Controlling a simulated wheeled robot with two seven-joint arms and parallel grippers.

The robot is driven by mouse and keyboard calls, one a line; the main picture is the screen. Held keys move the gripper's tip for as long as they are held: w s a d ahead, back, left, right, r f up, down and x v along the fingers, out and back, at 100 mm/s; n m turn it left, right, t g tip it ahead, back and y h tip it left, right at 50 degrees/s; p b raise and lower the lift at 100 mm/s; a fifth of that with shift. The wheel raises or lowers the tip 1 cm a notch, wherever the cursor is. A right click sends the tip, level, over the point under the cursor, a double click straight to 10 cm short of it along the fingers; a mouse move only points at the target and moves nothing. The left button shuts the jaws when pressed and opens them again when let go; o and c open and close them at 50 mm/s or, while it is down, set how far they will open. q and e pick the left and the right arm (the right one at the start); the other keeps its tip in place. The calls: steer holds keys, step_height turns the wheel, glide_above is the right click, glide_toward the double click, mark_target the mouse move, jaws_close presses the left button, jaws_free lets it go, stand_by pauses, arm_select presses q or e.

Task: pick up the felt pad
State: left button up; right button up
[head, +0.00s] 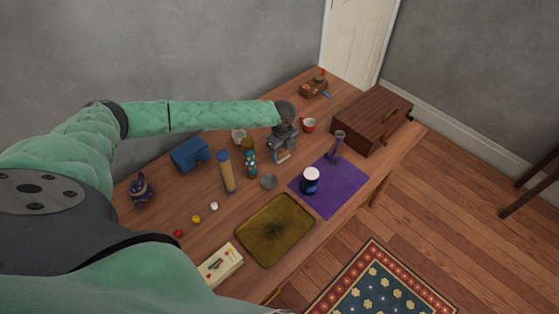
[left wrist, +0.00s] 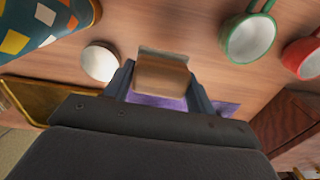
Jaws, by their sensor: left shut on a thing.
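My left gripper (head: 283,157) is over the middle of the wooden table, pointing down. In the left wrist view its two fingers (left wrist: 160,85) are shut on a small tan-brown block with a greyish edge, which I take to be the felt pad (left wrist: 162,74). In the head view only a pale bit of the pad (head: 282,157) shows below the gripper. I cannot tell whether it is clear of the table. My right gripper is not in view.
Close by stand a patterned cylinder (head: 249,165), a small round dish (head: 268,182), a red mug (head: 308,125) and a green mug (left wrist: 250,35). A brown chest (head: 372,118) stands right.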

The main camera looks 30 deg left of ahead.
arm_select(q)
steer(key=w+d+r+b, duration=0.2)
steer(key=d+r+b, duration=0.2)
steer(key=d, duration=0.6)
steer(key=shift+w+d+r, duration=0.25)
steer(key=shift+w+r, duration=0.1)
steer(key=shift+r, duration=0.8)
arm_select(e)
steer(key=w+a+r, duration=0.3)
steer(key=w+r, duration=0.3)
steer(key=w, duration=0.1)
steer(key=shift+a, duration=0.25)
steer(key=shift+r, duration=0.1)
